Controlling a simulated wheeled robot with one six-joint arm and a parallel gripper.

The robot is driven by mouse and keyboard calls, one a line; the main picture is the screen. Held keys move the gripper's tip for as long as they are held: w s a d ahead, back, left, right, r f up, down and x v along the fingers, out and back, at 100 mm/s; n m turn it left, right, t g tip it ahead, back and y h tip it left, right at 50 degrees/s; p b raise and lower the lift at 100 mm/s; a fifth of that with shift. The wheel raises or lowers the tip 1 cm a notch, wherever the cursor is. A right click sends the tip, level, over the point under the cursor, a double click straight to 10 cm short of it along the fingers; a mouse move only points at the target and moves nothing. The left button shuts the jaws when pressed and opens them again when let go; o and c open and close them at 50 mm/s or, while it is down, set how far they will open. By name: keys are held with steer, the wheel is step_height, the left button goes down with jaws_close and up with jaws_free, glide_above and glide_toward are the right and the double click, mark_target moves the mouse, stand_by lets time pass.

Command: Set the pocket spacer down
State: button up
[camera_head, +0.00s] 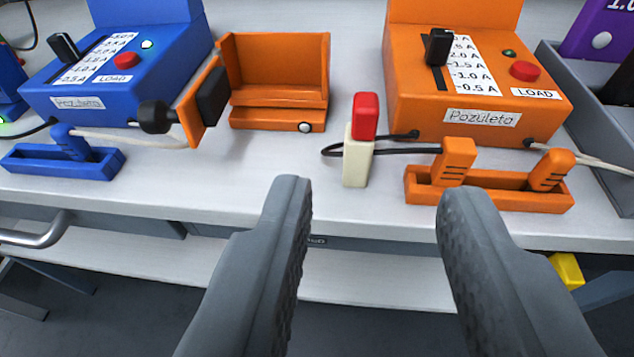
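My gripper (376,195) is open, its two dark grey fingers wide apart with nothing between them. It is in front of the table edge. No thing that I can surely name as the pocket spacer shows. An orange open-topped pocket (275,72) stands on the table beyond the left finger and looks empty. An orange plate (203,104) with a black pad and a black knob stands swung out at its left side. A cream block with a red top (362,145) stands upright beyond the gap between the fingers.
A blue load box (130,80) stands at the left and an orange load box (470,90) at the right. A blue holder (60,160) and an orange holder (485,190) lie in front with cables. A grey tray (600,130) is at the right edge. The white front strip (240,200) is clear.

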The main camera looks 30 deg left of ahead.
steer(key=shift+s, duration=0.1)
steer(key=s+r+m+t+h, duration=0.1)
steer(key=s+r, duration=0.1)
steer(key=r, duration=0.3)
steer(key=s+r+t+h, duration=0.1)
steer(key=s+r, duration=0.2)
steer(key=r, duration=0.1)
steer(key=s+a+r+m+h, duration=0.1)
steer(key=s+r, duration=0.5)
steer(key=s, duration=0.5)
steer(key=s+a+r+m+t+h, duration=0.1)
steer(key=s+r, duration=0.4)
steer(key=s, duration=0.5)
steer(key=shift+s+a+r+m+t+h, duration=0.3)
steer(key=shift+s+a+r, duration=0.05)
steer(key=shift+a, duration=0.45)
